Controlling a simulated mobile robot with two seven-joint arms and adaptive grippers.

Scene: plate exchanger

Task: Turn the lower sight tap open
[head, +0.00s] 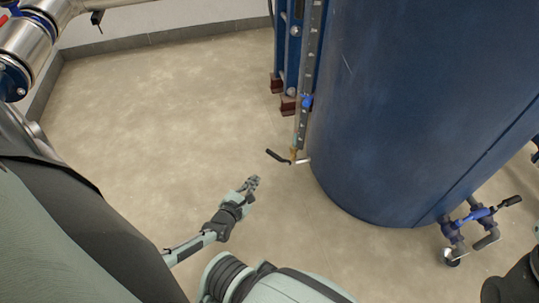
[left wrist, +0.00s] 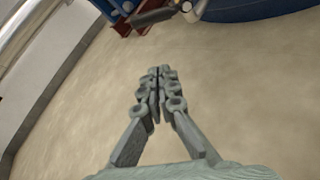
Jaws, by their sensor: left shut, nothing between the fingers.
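The lower sight tap (head: 294,154) is at the bottom end of the upright sight gauge (head: 312,50), beside the blue tank. The lever also shows at the top edge of the left wrist view (left wrist: 153,17), where the tap is partly cut off. My left gripper (head: 254,181) is shut and empty, with its fingertips (left wrist: 160,70) together. It is below and left of the lever in the head view, apart from it. My right gripper is not in view.
The big blue tank (head: 420,90) fills the right. Blue frame posts on reddish-brown feet (head: 287,106) stand behind the gauge. A blue valve with a black handle (head: 482,213) is at the lower right. Steel pipework (head: 25,45) is at upper left. The floor (head: 150,110) between is clear.

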